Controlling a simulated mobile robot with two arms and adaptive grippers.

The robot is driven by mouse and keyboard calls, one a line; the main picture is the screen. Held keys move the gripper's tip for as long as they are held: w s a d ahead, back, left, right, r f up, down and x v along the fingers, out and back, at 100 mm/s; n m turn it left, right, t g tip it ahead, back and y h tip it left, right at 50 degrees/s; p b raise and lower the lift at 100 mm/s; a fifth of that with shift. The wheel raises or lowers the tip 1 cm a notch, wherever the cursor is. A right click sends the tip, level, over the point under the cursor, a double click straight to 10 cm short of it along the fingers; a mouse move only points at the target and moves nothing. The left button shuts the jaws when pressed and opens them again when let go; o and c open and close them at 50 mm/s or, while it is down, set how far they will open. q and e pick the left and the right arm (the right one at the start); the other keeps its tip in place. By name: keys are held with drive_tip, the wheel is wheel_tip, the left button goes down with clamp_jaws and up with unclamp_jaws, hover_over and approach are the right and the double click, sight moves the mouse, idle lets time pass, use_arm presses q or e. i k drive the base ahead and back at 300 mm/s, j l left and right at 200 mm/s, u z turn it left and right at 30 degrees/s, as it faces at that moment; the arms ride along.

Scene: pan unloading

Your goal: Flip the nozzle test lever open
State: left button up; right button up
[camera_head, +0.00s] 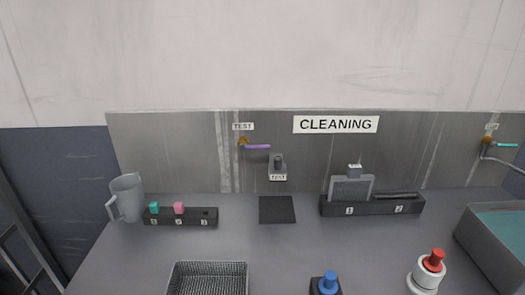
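Two levers with TEST signs show on the back wall. The purple lever (257,147) sticks out sideways to the right from a brass-coloured valve (242,142), left of the CLEANING sign. The teal lever (506,145) points right from another brass valve (487,140) at the far right edge, with a grey bent pipe (492,157) below it. Between them, a small grey wall fixture (278,163) with a dark knob also bears a TEST label. I cannot tell which one is the nozzle's lever. Neither of my grippers is in view.
A grey jug (126,198) and a numbered dark rack (181,217) stand at left. A dark mat (277,210) and second rack (372,206) lie along the wall. A wire basket (207,264), blue-knobbed item (328,284), red-topped item (429,270) and basin (490,240) are nearer.

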sight(243, 147)
drive_tip(key=l, duration=0.6)
drive_tip(key=k+l+u, duration=0.15)
drive_tip(key=l, duration=1)
drive_tip(key=k+l+u, duration=0.1)
drive_tip(key=l, duration=0.45)
drive_tip(key=k, duration=0.05)
